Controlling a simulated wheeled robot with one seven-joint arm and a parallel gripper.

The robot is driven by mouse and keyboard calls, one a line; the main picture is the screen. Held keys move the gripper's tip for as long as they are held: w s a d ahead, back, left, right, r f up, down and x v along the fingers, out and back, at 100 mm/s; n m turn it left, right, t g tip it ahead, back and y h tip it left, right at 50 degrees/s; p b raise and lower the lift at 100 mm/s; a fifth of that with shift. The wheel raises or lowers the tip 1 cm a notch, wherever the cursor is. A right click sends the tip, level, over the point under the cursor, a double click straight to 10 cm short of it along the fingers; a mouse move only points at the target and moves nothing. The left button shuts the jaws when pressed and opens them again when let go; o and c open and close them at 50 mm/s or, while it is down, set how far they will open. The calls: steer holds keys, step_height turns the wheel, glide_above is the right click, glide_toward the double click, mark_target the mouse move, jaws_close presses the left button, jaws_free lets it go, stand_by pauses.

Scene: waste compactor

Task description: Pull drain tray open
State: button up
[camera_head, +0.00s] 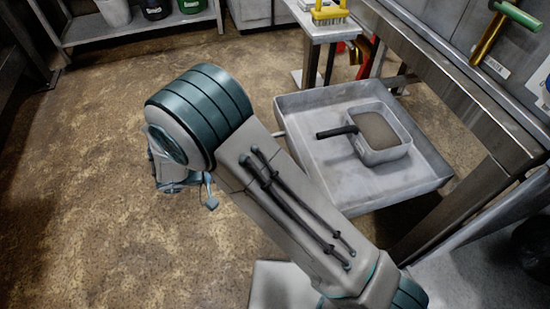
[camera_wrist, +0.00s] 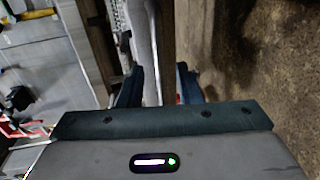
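The drain tray (camera_head: 325,108) is a wide, shallow grey metal tray at the right in the head view. It juts out beside the metal frame, and my arm covers its lower left part. A thin pale bar (camera_head: 279,134) sticks out at its left side and passes behind my arm. In the wrist view my gripper (camera_wrist: 158,85) has its two dark fingers apart. A long pale strip (camera_wrist: 148,60) and a brown strip (camera_wrist: 167,50) run through the gap between them. I cannot tell whether the fingers touch either strip. The head view does not clearly show the fingertips.
A small grey pan (camera_head: 384,155) with a black handle and brown contents sits in the tray. A metal bench frame (camera_head: 455,90) stands at the right. A side table (camera_head: 318,30) holds a yellow brush. A shelf (camera_head: 88,30) with buckets is at the back left. The left floor is clear.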

steer(key=p+v, duration=0.1)
steer(key=v, duration=0.6)
steer(key=shift+s+a, duration=0.15)
steer(key=shift+a, duration=0.15)
steer(key=w+d+r+m+g+y+p, duration=0.1)
steer(key=d+r+g+y+p, duration=0.25)
steer(key=d+r+p, duration=0.65)
steer(key=w+d+r+m+g+y+p, duration=0.1)
steer(key=d+r+g+y+p, duration=0.3)
steer(key=d+r, duration=0.65)
steer(key=s+d+r+m+t+y+p, duration=0.1)
steer(key=s+d+r+y+p, duration=0.1)
steer(key=r+p, duration=0.3)
steer(key=s+d+r+t+y+p, duration=0.2)
steer(key=r+p, duration=0.4)
steer(key=r, duration=0.5)
steer(key=s+d+r+m+t+y+p, duration=0.1)
steer(key=s+d+r+y+p, duration=0.2)
steer(key=d+r+p, duration=0.3)
step_height(320, 180, up, 3)
steer(key=shift+s+f+m, duration=0.1)
steer(key=shift+s+m, duration=0.2)
steer(key=shift+s, duration=0.1)
steer(key=shift+t, duration=0.25)
